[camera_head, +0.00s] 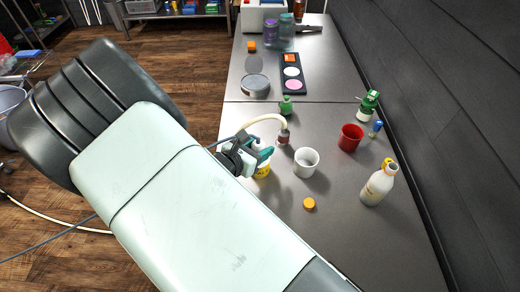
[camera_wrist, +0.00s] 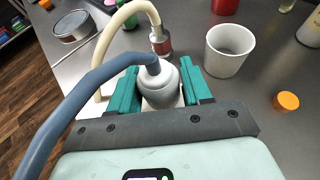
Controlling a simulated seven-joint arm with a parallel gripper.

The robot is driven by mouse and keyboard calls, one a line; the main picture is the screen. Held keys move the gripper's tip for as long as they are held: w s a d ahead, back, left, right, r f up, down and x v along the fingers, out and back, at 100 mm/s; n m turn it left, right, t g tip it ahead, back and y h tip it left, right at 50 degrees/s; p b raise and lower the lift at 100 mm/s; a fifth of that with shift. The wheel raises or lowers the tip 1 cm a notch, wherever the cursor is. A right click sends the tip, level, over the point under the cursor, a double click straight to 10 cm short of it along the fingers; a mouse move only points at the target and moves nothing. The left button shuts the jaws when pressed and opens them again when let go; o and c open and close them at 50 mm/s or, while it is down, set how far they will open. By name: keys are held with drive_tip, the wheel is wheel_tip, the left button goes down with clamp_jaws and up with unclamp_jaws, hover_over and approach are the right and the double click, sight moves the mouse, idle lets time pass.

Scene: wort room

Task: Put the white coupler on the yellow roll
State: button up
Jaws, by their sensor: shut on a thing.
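In the wrist view, the white coupler (camera_wrist: 161,88) has a blue-grey hose coming out of its top. It sits between the two teal fingers of my gripper (camera_wrist: 161,92), which is shut on it. In the head view, my gripper (camera_head: 262,156) is over the near left part of the table. The yellow roll (camera_head: 262,172) shows just below the fingers, partly covered by them. I cannot tell whether the coupler touches the roll. In the wrist view the roll is hidden behind the coupler and gripper.
A cream hose with a red and silver end (camera_head: 283,138) stands close beyond my gripper. A white cup (camera_head: 306,162) is to the right.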

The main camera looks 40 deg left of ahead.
drive_tip(key=shift+f, duration=0.8)
drive_tip(key=shift+f, duration=0.15)
drive_tip(key=o, duration=1.1)
drive_tip(key=shift+s+r, duration=0.2)
drive_tip(key=shift+r, duration=0.05)
drive_tip(key=v, duration=1.1)
drive_tip(key=shift+s+d+r, duration=0.1)
drive_tip(key=shift+s, duration=0.15)
